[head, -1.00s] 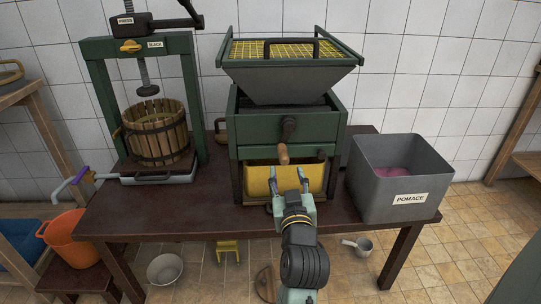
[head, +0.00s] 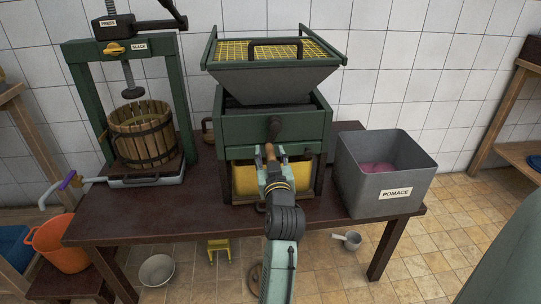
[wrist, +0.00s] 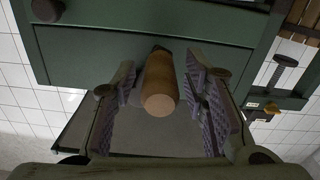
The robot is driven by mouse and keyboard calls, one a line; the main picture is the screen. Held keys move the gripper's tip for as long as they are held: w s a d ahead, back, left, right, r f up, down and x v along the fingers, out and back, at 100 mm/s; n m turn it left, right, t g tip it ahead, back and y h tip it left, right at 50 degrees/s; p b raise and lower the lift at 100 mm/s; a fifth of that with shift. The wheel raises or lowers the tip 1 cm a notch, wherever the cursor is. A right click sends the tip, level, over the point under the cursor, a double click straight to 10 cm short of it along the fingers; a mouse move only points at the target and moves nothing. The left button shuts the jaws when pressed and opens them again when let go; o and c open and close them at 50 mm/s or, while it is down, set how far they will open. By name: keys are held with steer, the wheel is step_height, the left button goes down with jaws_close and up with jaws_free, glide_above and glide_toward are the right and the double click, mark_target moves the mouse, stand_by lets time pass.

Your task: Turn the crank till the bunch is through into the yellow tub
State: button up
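The crusher (head: 273,125) is a green box with a grey hopper (head: 272,80) on top. Its dark crank (head: 274,128) is on the front, with the wooden handle (head: 270,151) hanging downward. The handle also shows end-on in the wrist view (wrist: 160,92). My gripper (head: 272,162) is at the handle; in the wrist view its open fingers (wrist: 163,100) stand on either side of it, with gaps on both sides. The yellow tub (head: 246,181) sits under the crusher, partly hidden by my arm. I see no bunch on the hopper's yellow grid (head: 270,52).
A grey pomace bin (head: 384,172) stands right of the crusher on the dark table (head: 120,215). A basket press (head: 142,133) stands at the left. An orange bucket (head: 62,243) is low at the left.

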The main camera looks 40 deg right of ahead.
jaws_close()
stand_by(0.6)
